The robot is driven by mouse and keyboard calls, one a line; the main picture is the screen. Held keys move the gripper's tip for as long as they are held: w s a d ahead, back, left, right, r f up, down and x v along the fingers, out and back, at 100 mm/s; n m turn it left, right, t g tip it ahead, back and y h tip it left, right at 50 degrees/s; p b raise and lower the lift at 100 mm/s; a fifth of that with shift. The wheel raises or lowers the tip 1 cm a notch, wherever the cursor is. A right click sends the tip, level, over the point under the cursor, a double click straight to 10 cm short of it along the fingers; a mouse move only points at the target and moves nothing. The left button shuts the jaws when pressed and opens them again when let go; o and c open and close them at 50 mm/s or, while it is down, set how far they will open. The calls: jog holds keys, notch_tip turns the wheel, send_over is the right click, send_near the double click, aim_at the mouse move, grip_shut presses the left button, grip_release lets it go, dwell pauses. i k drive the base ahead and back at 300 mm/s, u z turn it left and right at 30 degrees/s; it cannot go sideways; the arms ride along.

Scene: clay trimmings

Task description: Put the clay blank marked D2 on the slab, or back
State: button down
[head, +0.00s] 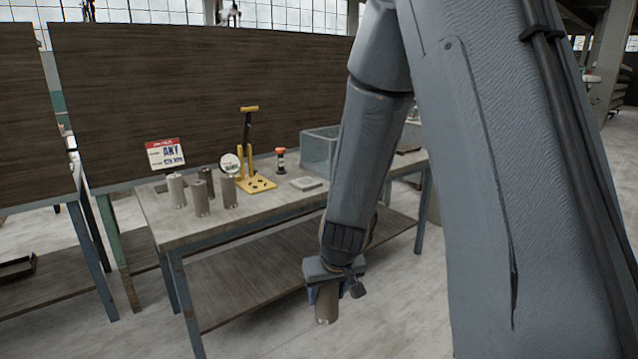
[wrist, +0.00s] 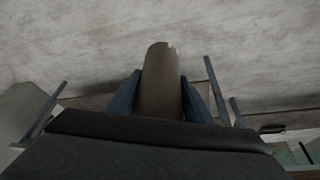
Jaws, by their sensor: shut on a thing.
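My gripper (head: 325,298) is shut on a grey-brown clay cylinder (head: 327,313), held in front of the workbench and below its top. In the wrist view the held cylinder (wrist: 160,85) stands between the two blue fingers, with a small notch at its end. I cannot read a mark on it. Several similar clay cylinders stand upright on the left part of the bench top, among them a pale one (head: 177,190), a darker one (head: 206,182) and a front one (head: 200,198). Their marks are too small to read. A flat pale slab-like block (head: 306,183) lies further right on the bench.
A lower shelf (head: 290,262) runs beneath. Floor in front is clear.

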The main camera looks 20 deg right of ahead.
aim_at(305, 181)
jog(key=z, duration=0.8)
jog(key=i, duration=1.65)
jog(key=u, duration=0.8)
